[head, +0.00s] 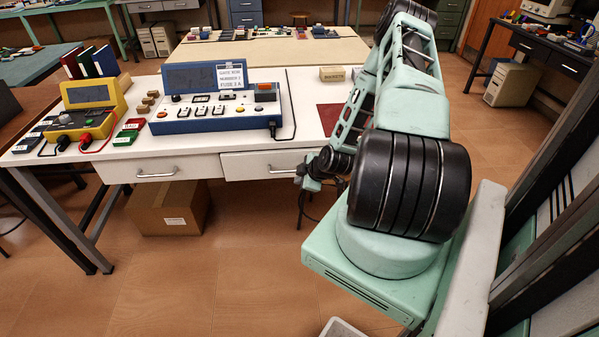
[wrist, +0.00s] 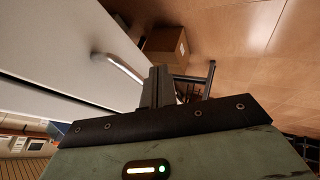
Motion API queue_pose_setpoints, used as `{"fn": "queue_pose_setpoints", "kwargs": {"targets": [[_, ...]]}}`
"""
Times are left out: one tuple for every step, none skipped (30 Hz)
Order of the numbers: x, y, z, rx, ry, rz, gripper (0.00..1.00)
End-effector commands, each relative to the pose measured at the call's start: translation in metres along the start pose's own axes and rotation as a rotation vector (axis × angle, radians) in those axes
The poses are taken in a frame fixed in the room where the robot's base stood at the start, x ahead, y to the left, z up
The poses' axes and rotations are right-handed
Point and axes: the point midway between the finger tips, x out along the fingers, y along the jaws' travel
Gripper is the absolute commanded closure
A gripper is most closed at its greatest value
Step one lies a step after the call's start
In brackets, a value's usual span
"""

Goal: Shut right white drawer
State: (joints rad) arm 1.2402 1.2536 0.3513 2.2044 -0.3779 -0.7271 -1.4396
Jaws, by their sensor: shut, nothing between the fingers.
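The white table (head: 210,137) has two white drawers in its front. The right white drawer (head: 245,166) has a metal handle, and its right end is partly hidden by my arm. Its front seems to stand slightly forward; how far open it is, I cannot tell. My gripper (head: 308,182) is near the right end of this drawer's front. In the wrist view, a white drawer front (wrist: 60,62) with a metal handle (wrist: 120,68) lies left of my gripper (wrist: 160,84). A dark gap runs along its edge. The gripper is shut and empty; contact with the drawer is unclear.
The left white drawer (head: 150,169) looks closed. A cardboard box (head: 168,208) stands on the floor below. The tabletop carries a blue instrument panel (head: 215,112), a yellow meter (head: 90,108) and small blocks. The floor in front of the table is clear.

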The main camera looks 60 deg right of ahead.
Motion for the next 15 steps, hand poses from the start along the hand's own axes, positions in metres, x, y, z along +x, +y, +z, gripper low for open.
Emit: {"fn": "queue_pose_setpoints", "kwargs": {"targets": [[0.0,0.007,-0.001,0.001,-0.001,0.001,1.0],[0.002,0.01,-0.002,0.001,0.0,0.001,1.0],[0.003,0.014,-0.002,0.001,0.0,0.001,1.0],[0.004,0.015,-0.002,0.001,-0.001,-0.001,1.0],[0.005,0.017,-0.002,0.001,-0.001,-0.001,1.0],[0.005,0.019,-0.002,0.001,-0.001,0.0,1.0],[0.006,0.02,-0.002,0.001,-0.001,-0.001,1.0],[0.006,0.02,-0.002,0.001,-0.001,-0.001,1.0],[0.007,0.021,-0.002,0.0,-0.001,-0.002,1.0],[0.007,0.021,-0.002,0.0,-0.001,-0.002,1.0],[0.007,0.021,-0.002,0.0,-0.001,-0.002,1.0],[0.007,0.021,-0.002,0.0,-0.001,-0.002,1.0],[0.007,0.021,-0.002,0.0,-0.001,-0.002,1.0],[0.007,0.021,-0.002,0.0,-0.001,-0.002,1.0],[0.007,0.021,-0.002,0.0,-0.001,-0.002,1.0]]}}
